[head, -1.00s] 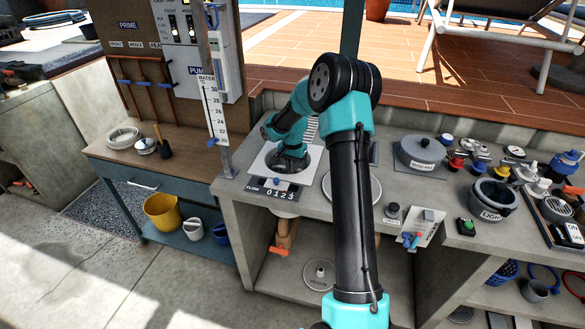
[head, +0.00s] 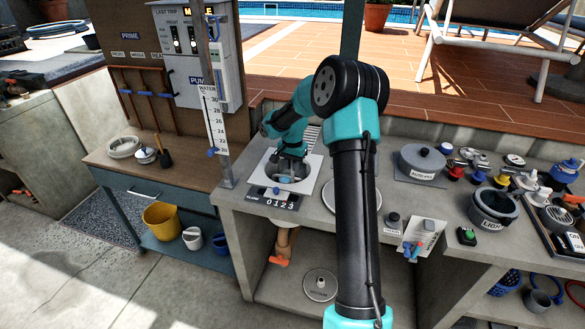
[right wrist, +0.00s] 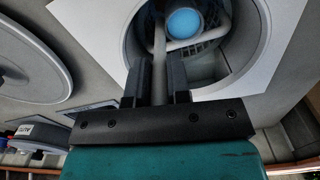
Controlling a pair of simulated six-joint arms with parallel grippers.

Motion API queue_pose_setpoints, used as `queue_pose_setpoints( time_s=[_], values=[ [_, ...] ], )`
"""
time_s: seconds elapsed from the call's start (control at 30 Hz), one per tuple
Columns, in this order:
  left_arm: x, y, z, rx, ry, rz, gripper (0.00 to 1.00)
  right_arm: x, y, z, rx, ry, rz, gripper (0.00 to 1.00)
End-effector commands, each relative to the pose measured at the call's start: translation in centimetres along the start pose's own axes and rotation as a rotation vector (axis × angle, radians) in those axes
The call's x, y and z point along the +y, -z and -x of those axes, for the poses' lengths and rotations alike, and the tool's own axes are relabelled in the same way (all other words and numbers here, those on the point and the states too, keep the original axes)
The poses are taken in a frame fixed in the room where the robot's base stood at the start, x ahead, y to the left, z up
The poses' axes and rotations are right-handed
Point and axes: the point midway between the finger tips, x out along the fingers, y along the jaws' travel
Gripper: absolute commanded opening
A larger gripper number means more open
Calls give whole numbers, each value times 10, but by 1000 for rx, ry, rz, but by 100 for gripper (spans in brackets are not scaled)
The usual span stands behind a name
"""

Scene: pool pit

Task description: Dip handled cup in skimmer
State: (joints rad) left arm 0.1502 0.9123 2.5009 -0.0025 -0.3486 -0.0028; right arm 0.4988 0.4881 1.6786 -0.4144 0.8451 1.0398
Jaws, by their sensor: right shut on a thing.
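The skimmer is a round opening with a mesh basket in a white square plate (head: 311,180), on the concrete counter. In the right wrist view the plate (right wrist: 278,50) surrounds the opening. My right gripper (right wrist: 160,85) is at the opening's near rim, shut on a thin grey upright strip (right wrist: 159,45) that I take for the cup's handle. A round blue shape (right wrist: 183,22) shows inside the opening beyond the strip; I cannot tell whether it is part of the cup. The cup's body is mostly hidden by my fingers. My left gripper is not in view.
A flow counter (head: 279,203) sits at the skimmer's front edge. A thermometer post (head: 215,115) rises at its left. A round lid (head: 352,196) lies to the right, partly behind my arm.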

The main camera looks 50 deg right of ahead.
Motion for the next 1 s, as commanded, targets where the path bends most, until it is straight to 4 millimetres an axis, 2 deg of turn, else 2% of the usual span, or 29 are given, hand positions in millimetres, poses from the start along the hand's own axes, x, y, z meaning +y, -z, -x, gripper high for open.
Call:
queue_pose_setpoints(
  time_s=[1.0],
  values=[
    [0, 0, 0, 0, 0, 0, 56, 0, 0, 48, 0, 1, 0, 0]
  ],
)
